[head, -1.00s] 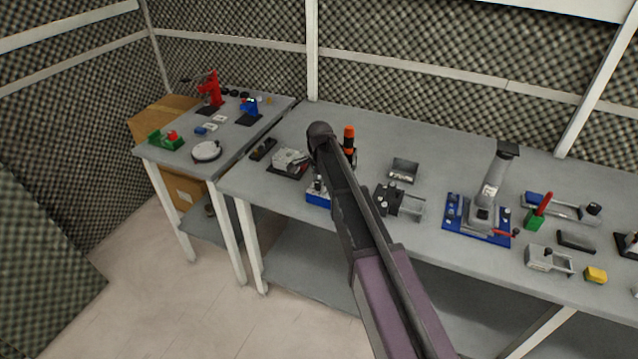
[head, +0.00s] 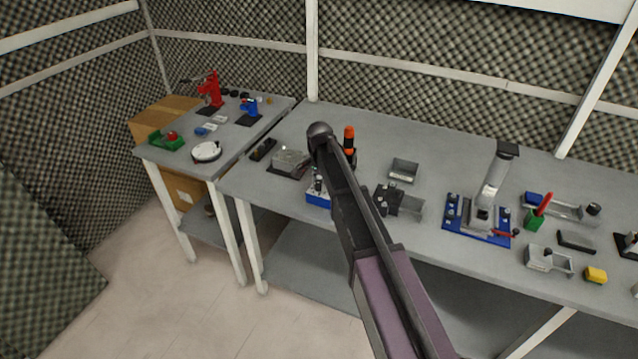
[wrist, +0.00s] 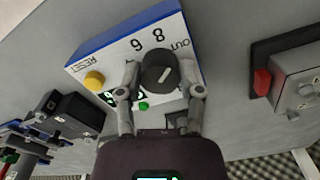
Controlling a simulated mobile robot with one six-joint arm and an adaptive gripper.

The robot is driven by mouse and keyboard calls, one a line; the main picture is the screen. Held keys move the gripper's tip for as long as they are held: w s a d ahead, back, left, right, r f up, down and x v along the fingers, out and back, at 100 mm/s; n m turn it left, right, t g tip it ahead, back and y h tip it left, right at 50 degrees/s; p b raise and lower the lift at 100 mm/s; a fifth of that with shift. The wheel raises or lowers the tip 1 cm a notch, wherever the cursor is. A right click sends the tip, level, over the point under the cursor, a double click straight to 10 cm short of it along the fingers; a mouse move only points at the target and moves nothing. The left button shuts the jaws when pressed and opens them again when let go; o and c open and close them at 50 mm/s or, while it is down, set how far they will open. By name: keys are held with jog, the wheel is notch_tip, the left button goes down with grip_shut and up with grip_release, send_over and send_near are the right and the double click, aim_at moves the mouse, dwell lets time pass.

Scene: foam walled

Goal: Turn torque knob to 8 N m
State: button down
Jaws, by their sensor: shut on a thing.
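The torque knob (wrist: 161,72) is a round dark knob with a pale pointer mark, on a blue and white box (wrist: 105,52). In the wrist view its face carries the numbers 6 and 8, the words RESET and OUT, a yellow button (wrist: 94,81) and a partly hidden green display. My gripper (wrist: 162,80) has a finger on each side of the knob and is shut on it. The pale mark lies at a slant; its exact reading is unclear. In the head view the box (head: 318,199) is partly hidden behind my arm.
A grey device with a red part (wrist: 262,80) stands to the right in the wrist view. Black fixtures (wrist: 68,115) lie to the lower left. In the head view, an orange-topped tool (head: 349,138), a grey tray (head: 403,171) and a blue-based press (head: 480,232) share the bench.

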jog(key=n, duration=0.5)
jog(key=shift+n, duration=0.3)
dwell(0.4)
jog(key=shift+c, duration=1.2)
grip_release()
jog(key=shift+s, duration=0.1)
